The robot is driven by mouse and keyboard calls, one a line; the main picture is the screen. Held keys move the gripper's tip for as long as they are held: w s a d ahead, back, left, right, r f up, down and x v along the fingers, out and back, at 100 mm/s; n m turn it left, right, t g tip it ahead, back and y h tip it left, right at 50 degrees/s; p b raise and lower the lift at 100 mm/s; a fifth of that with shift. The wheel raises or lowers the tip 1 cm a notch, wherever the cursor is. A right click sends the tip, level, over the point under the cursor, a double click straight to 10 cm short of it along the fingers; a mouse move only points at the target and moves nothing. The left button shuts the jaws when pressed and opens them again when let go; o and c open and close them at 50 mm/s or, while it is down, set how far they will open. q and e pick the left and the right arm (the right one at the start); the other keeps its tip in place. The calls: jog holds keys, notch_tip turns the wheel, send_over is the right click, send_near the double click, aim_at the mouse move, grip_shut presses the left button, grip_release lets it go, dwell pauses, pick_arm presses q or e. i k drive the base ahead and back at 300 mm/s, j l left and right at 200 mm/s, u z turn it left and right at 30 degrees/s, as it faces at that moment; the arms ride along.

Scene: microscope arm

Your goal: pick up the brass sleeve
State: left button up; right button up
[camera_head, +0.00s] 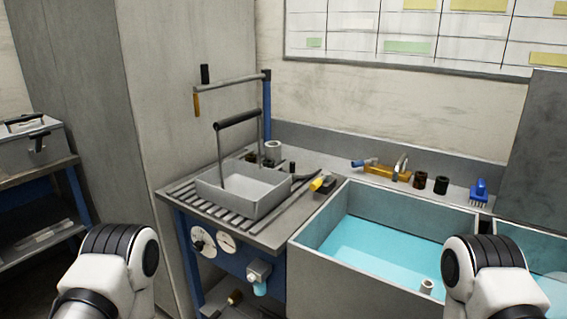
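No part can be told for certain as the brass sleeve. A small dark brown sleeve (420,179) stands upright on the ledge behind the blue-filled basin, with a blacker sleeve (441,185) just to its right. A pale grey sleeve (273,151) stands at the back of the slatted bench. Another pale sleeve (427,286) is at the basin's near right, close to my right arm. Only white and black links of my two arms show at the bottom left and bottom right. Both grippers are outside the picture.
A grey basket (244,199) with a tall black handle sits on the slatted bench (186,205). The basin's front wall (352,283) stands between the arms. A brass-coloured fitting (388,172) and a blue brush (479,193) lie on the ledge. A jointed arm (231,83) rises behind the basket.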

aim_at(252, 158)
jog(key=i+j+z, duration=0.15)
jog(key=j+z, duration=0.2)
jog(key=z, duration=0.15)
jog(key=j+z, duration=0.35)
jog(key=z, duration=0.15)
jog(key=j+z, duration=0.5)
jog(key=i+l, duration=0.05)
jog(key=l, duration=0.05)
